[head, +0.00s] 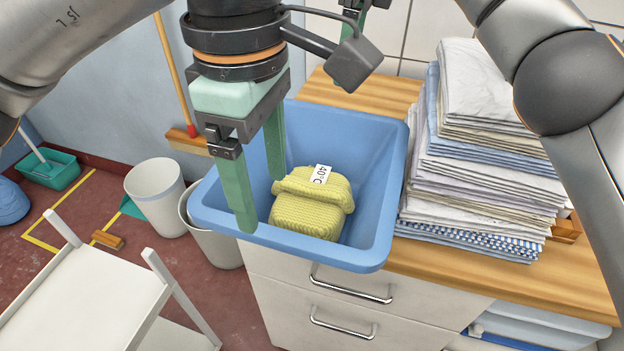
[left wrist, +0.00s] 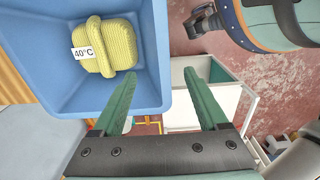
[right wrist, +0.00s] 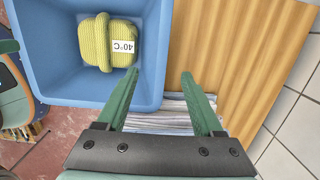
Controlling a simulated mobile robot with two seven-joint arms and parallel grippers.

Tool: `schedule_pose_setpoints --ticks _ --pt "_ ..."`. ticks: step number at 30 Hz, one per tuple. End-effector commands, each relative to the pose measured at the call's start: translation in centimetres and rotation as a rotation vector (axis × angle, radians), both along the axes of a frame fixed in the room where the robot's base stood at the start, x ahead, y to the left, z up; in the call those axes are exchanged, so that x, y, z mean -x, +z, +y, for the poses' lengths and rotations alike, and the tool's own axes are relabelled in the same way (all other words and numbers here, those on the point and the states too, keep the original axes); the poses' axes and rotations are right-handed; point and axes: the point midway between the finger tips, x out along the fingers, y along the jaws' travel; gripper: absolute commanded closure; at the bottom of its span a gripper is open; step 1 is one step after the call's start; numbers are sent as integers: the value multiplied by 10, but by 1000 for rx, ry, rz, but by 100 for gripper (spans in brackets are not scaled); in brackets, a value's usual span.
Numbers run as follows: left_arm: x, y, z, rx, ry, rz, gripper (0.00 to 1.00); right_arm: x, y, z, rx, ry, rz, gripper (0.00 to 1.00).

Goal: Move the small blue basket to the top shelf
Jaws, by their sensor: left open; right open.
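The blue basket (head: 375,235) stands upright on the left end of the wooden counter. A yellow knitted bundle (head: 310,212) with a "40°C" tag lies in it. My left gripper (head: 262,203) is open and points down over the basket's left side. In the left wrist view, the basket's wall (left wrist: 150,95) lies between its fingers; their height against the rim is unclear. My right gripper (right wrist: 160,72) is open, one finger over the basket (right wrist: 150,85) and one over the counter. Only a bit of it shows at the head view's top. I cannot identify the top shelf.
A tall stack of folded linens (head: 470,165) stands right of the basket on the counter (head: 500,270). Drawers with metal handles (head: 350,290) are below. A white bin (head: 160,200) and a white frame-like stand (head: 85,295) are on the left. A broom (head: 172,75) leans at the wall.

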Motion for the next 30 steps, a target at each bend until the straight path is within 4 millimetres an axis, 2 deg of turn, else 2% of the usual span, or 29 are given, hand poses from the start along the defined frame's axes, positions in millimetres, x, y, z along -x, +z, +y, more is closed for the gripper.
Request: schedule_pose_setpoints --ticks 6,13,18,28,30 --pt "1 -41 1 -1 -2 4 24 -1 -42 4 -1 1 4 32" --pt "1 -75 0 -1 -1 2 24 -2 -75 9 -2 0 2 32" --pt "0 -86 0 0 0 1 24 -3 -86 10 -1 -1 1 32" --pt "0 -88 0 1 -1 1 24 -3 -87 10 -1 -1 0 32" --pt "0 -88 0 0 -1 1 32 -3 -87 10 -1 -1 0 39"
